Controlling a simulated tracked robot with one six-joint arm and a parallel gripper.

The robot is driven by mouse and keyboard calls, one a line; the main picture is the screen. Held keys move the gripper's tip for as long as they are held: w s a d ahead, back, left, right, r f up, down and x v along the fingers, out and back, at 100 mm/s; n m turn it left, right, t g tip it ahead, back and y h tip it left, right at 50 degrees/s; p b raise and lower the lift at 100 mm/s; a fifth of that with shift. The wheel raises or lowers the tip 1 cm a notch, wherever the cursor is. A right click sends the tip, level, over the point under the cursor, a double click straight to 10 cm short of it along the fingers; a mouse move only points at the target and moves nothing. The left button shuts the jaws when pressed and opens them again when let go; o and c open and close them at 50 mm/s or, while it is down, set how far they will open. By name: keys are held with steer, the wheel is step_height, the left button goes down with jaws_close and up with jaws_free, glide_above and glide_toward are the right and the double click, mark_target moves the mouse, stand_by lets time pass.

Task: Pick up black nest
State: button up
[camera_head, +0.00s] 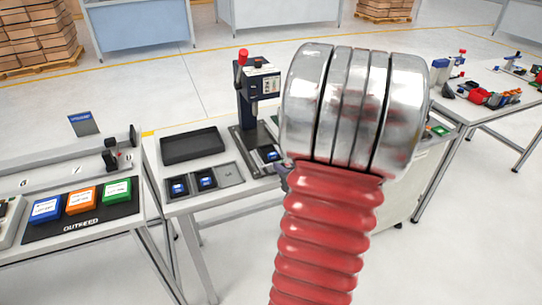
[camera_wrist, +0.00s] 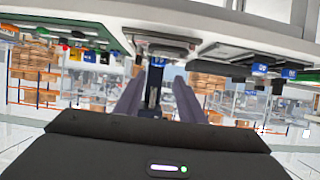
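A flat black tray (camera_head: 191,145) lies at the back left of the middle table in the camera_head view. A grey holder (camera_head: 232,174) in front of it has several places, two filled with dark blocks with blue labels (camera_head: 206,180). A hand press (camera_head: 247,105) stands to the right, with another dark, blue-labelled block (camera_head: 268,154) at its base. I cannot tell which dark piece is the black nest. My gripper (camera_wrist: 158,88) shows in the camera_wrist view with its two fingers apart and nothing between them. The camera_wrist picture is upside down, and the press (camera_wrist: 153,82) appears beyond the fingers.
My arm covers the table's right part in the camera_head view. An outfeed mat (camera_head: 85,226) with blue, orange and green blocks is on the left table. Another table (camera_head: 480,112) with coloured parts stands at the far right. The floor between the tables and the back benches is clear.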

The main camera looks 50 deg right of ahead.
mark_target(274, 154)
steer(key=shift+x, duration=2.8)
steer(key=shift+x, duration=2.55)
steer(key=shift+d+r, duration=0.1)
steer(key=shift+d, duration=0.05)
steer(key=shift+c, duration=0.5)
jaws_close()
steer(key=shift+r, duration=0.1)
step_height(274, 154, up, 10)
